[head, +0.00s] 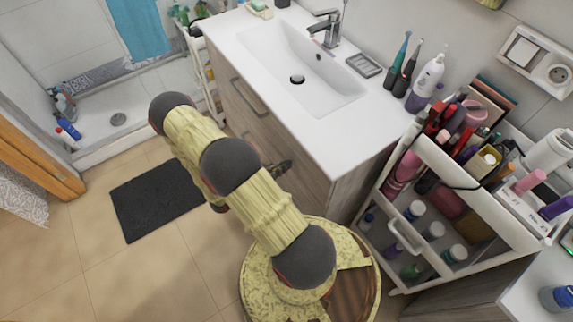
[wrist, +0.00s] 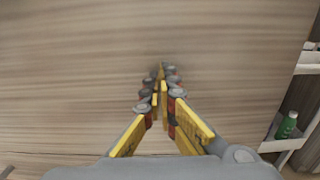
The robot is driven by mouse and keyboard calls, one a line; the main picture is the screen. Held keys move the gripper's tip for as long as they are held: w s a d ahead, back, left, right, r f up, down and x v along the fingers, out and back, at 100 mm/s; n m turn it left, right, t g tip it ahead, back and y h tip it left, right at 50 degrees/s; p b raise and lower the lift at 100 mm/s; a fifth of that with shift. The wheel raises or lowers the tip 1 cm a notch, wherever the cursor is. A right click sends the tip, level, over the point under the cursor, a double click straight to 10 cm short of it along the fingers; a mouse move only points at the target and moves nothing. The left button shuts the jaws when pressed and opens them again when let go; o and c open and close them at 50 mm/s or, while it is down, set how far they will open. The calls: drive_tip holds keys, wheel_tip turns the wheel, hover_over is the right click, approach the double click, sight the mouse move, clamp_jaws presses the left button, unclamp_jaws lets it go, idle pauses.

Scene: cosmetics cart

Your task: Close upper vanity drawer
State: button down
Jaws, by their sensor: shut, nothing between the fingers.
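The vanity has a wood-grain front under a white top. Its upper drawer (head: 275,122) carries a grey bar handle (head: 250,97). The drawer front looks close to the cabinet line; I cannot tell if a gap is left. My gripper (head: 283,168) is low in front of the vanity front, partly hidden by my arm. In the wrist view my gripper (wrist: 160,75) has its fingertips together with nothing between them, pointing at a wood panel (wrist: 80,60) that fills most of the view. I cannot tell if the tips touch it.
A white cart (head: 405,235) with bottles stands right of the vanity; a green bottle (wrist: 287,125) shows at the wrist view's right. The sink (head: 300,70) is above. A dark mat (head: 155,200) lies on the open tiled floor at left.

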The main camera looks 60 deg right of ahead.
drive_tip(key=p+v, duration=0.2)
drive_tip(key=v, duration=1.1)
